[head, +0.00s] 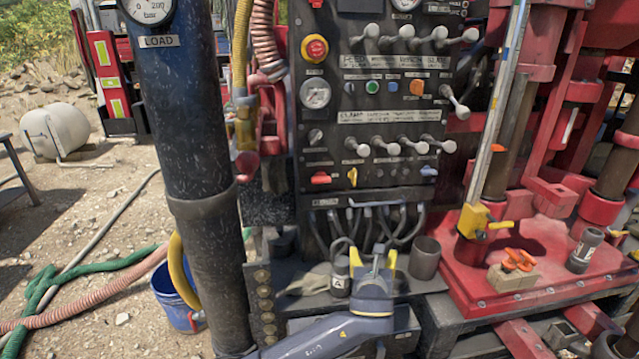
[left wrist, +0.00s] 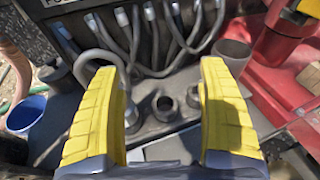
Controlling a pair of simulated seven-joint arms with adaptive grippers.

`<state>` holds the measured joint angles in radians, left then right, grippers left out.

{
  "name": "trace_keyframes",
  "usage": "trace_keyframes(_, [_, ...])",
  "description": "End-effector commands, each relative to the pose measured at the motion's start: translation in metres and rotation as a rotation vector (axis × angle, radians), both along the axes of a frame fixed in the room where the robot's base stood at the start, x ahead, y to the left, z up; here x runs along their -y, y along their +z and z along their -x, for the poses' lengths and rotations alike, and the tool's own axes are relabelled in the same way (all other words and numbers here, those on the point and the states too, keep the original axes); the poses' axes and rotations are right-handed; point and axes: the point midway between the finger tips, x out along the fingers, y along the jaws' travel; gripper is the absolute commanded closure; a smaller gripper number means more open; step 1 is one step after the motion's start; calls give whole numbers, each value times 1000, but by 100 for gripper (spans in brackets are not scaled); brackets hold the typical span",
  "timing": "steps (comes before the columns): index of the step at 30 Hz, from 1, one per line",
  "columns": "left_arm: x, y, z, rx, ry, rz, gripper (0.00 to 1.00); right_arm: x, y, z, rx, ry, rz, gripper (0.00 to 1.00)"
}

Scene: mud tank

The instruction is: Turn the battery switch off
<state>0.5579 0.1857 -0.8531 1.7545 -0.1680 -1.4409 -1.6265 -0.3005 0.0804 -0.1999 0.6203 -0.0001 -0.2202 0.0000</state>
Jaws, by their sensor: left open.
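The control panel (head: 375,100) stands upright in the middle of the head view. On its lowest row are a red switch (head: 320,178), a yellow upright handle (head: 352,177) and a grey-blue knob (head: 428,171). Their labels are too small to read, so I cannot tell for sure which is the battery switch. My left gripper (head: 373,258) is below this row, in front of the hoses under the panel, touching none of the switches. In the left wrist view its yellow fingers (left wrist: 160,75) are wide apart with nothing between them. My right gripper is not in view.
Grey hoses (head: 370,222) hang under the panel. A thick dark post (head: 200,150) rises left of the panel. A red deck (head: 540,255) with loose parts lies right.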

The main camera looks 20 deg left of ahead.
Motion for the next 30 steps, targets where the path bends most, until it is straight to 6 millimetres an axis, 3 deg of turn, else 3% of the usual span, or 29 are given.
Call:
trace_keyframes(1, [-20, 31, -1, 43, 52, -22, 24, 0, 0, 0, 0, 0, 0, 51])
trace_keyframes(3, [-45, 66, 2, 90, 125, -50, 24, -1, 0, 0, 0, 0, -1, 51])
trace_keyframes(6, [-74, 105, 9, 141, 211, -78, 24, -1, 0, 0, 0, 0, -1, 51])
trace_keyframes(10, [-98, 136, 18, 183, 286, -100, 24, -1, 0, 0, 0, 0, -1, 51])
trace_keyframes(17, [-115, 152, 17, 202, 329, -112, 24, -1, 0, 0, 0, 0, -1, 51])
trace_keyframes(30, [-146, 152, -49, 201, 328, -112, 24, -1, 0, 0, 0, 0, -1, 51])
